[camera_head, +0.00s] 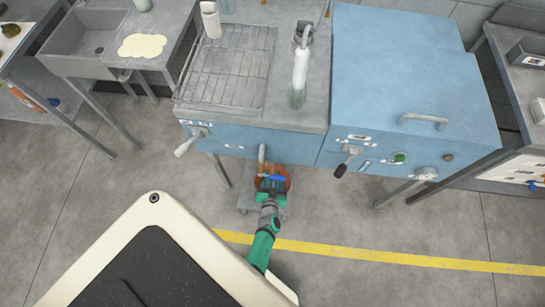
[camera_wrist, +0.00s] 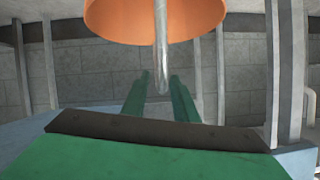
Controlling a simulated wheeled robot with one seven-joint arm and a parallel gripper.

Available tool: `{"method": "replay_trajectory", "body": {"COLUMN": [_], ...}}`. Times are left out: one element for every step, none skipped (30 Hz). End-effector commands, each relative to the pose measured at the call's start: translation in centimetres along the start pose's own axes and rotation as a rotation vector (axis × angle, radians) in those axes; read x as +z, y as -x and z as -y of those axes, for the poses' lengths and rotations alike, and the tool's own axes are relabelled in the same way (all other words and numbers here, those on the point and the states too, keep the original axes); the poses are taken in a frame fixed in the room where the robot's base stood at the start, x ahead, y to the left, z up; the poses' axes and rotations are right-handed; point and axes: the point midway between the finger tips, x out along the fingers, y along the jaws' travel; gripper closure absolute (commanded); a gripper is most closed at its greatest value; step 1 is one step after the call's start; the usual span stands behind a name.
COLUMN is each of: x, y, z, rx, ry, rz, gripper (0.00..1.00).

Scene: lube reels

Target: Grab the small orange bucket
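The small orange bucket (camera_head: 288,178) is below the front of the blue counter, mostly hidden behind my arm in the head view. In the wrist view the orange bucket (camera_wrist: 120,22) fills the top middle, cut off by the frame edge. In the head view my gripper (camera_head: 268,180) overlaps the bucket.
A blue workbench (camera_head: 260,142) with a wire rack (camera_head: 228,70) and a blue cabinet (camera_head: 400,70) stands above and behind the bucket. Levers stick out of its front. A grey platform (camera_head: 245,200) shows around the bucket. The floor right of my arm is clear, with a yellow line (camera_head: 400,260).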

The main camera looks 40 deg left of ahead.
Motion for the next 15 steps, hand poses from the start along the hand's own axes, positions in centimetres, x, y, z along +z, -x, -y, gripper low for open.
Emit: {"method": "replay_trajectory", "body": {"x": [0.00,0.00,0.00,0.00,-0.01,0.00,-0.01,-0.01,-0.01,-0.01,-0.01,-0.01,-0.01,-0.02,-0.02], "y": [0.01,0.01,0.01,0.01,0.01,0.01,0.01,0.01,0.01,0.01,0.01,0.01,0.01,0.01,0.01], "z": [0.00,0.00,0.00,0.01,0.00,0.01,0.01,0.01,0.02,0.02,0.02,0.02,0.02,0.02,0.02], "rx": [0.000,0.000,0.000,0.000,0.000,0.000,0.000,0.000,0.000,0.000,0.000,0.000,0.000,0.000,0.000], "ry": [0.000,0.000,0.000,0.000,0.000,0.000,0.000,0.000,0.000,0.000,0.000,0.000,0.000,0.000,0.000], "rz": [0.000,0.000,0.000,0.000,0.000,0.000,0.000,0.000,0.000,0.000,0.000,0.000,0.000,0.000,0.000], "gripper": [0.87,0.94,1.00,1.00,1.00,1.00,1.00,1.00,1.00,1.00,1.00,1.00,1.00,1.00,1.00]}}
